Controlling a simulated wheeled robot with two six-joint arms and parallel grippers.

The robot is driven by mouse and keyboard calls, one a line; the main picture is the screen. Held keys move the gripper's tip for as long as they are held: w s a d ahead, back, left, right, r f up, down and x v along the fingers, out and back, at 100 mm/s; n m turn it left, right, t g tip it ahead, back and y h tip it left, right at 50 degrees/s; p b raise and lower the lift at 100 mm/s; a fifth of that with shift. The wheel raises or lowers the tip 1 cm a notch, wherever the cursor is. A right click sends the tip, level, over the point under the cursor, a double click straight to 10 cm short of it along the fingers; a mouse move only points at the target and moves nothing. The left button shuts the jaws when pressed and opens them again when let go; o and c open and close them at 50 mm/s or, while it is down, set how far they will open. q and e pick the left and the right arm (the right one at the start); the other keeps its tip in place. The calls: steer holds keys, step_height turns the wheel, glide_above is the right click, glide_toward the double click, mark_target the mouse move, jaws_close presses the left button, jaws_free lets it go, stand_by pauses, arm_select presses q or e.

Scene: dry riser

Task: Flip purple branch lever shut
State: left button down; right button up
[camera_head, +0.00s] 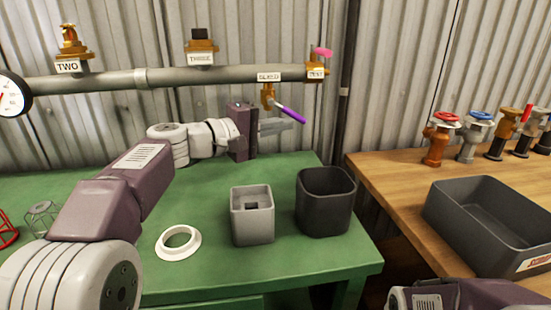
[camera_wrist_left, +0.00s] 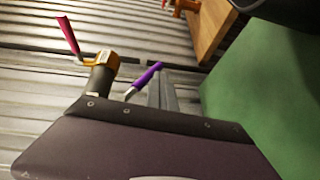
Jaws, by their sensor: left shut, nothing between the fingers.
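The purple lever (camera_head: 291,114) is on a small brass branch valve (camera_head: 268,94) under the grey pipe, beside a label that seems to read BLEED. It slants down to the right from the valve. My left gripper (camera_head: 290,124) is shut and empty, its fingers pointing right, just below and close to the lever in the head view. In the left wrist view the purple lever (camera_wrist_left: 147,78) lies beside the grey fingers (camera_wrist_left: 162,90); I cannot tell whether they touch. My right gripper is out of view.
A pink lever (camera_head: 323,52) sits on the pipe's right end valve. The grey pipe (camera_head: 220,77) runs along the corrugated wall. On the green bench are a grey box (camera_head: 252,225), a black bin (camera_head: 324,210) and a white ring (camera_head: 178,243). A dark tray (camera_head: 490,220) and several valves stand right.

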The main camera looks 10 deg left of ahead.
arm_select(q)
steer(key=t+h+b, duration=0.1)
steer(key=b, duration=0.1)
steer(key=d+n+t+h+b, duration=0.1)
steer(key=b, duration=0.2)
steer(key=shift+w+d+r+n, duration=0.15)
steer(key=shift+w+d+n, duration=0.05)
steer(key=shift+n, duration=0.1)
steer(key=shift+w+d+r+b, duration=0.1)
steer(key=shift+d+r+b, duration=0.25)
steer(key=shift+r+b, duration=0.5)
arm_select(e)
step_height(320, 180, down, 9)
arm_select(q)
steer(key=shift+r, duration=0.1)
steer(key=v, duration=0.9)
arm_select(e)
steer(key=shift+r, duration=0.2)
arm_select(q)
steer(key=shift+d, duration=0.1)
